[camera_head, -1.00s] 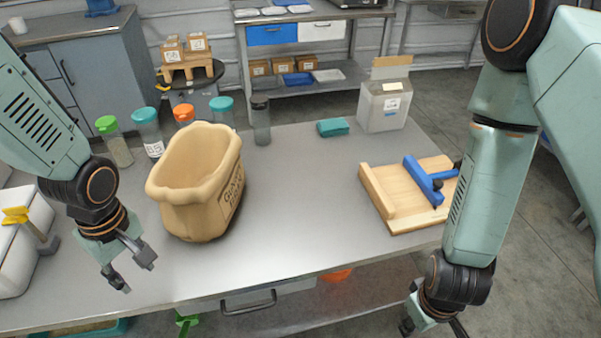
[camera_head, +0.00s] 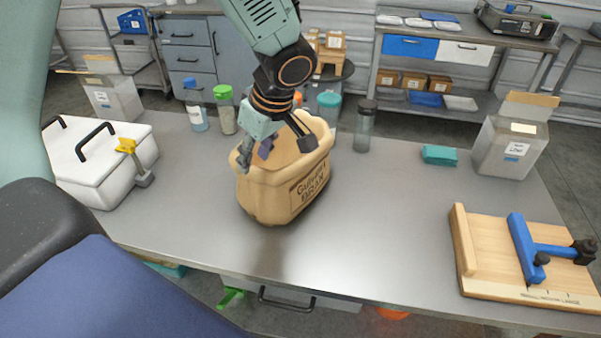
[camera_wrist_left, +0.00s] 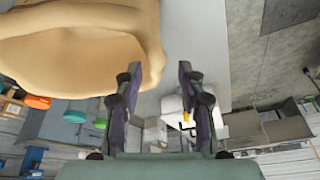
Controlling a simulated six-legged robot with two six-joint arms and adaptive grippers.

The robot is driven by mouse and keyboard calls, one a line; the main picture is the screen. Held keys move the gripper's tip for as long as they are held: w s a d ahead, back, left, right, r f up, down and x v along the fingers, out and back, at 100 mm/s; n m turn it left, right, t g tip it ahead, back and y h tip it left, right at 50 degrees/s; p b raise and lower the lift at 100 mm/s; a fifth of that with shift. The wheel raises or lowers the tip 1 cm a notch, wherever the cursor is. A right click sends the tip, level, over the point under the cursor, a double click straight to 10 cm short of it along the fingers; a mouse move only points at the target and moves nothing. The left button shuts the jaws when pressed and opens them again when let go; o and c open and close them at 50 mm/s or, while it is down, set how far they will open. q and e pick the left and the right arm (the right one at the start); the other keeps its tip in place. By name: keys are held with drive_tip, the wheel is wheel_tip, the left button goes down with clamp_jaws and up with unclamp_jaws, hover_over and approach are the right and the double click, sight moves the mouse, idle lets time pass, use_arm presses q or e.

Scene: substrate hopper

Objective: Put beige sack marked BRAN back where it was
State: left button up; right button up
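The beige sack marked BRAN (camera_head: 285,195) stands upright and open-topped on the grey metal table. Its printed side faces front right. My left gripper (camera_head: 276,158) is above the sack's near-left rim, with its fingers spread apart. In the left wrist view, the sack (camera_wrist_left: 75,55) fills the upper left, and its rim reaches the space ahead of the open fingertips (camera_wrist_left: 158,74). No grip on the rim shows, and whether a finger touches it I cannot tell. My right gripper is out of view.
A white box with black handles (camera_head: 100,165) and a yellow-topped tool (camera_head: 135,160) stand left of the sack. Several jars, including a dark-lidded one (camera_head: 364,128), stand behind. A wooden board with a blue clamp (camera_head: 490,250) lies right. The table (camera_head: 390,215) between is clear.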

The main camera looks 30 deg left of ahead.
sight(258, 168)
use_arm(q)
drive_tip(key=shift+b+x, duration=0.8)
drive_tip(key=shift+x, duration=0.05)
drive_tip(key=shift+w+d+f+n+b, duration=0.3)
drive_tip(key=shift+w+d+b, duration=0.15)
drive_tip(key=shift+d+b, duration=0.2)
drive_tip(key=shift+w+d+y, duration=0.1)
drive_tip(key=shift+w+y, duration=0.15)
drive_tip(key=shift+y, duration=0.05)
drive_tip(key=x, duration=0.1)
drive_tip(key=b+x, duration=0.1)
drive_tip(key=x, duration=0.1)
drive_tip(key=shift+a+r, duration=0.15)
drive_tip(key=shift+a, duration=0.1)
drive_tip(key=shift+s+f, duration=0.15)
drive_tip(key=shift+f, duration=0.1)
drive_tip(key=b+x, duration=0.1)
drive_tip(key=x, duration=0.3)
drive_tip(key=shift+a+f, duration=0.15)
drive_tip(key=shift+f, duration=0.05)
drive_tip(key=shift+a+f, duration=0.2)
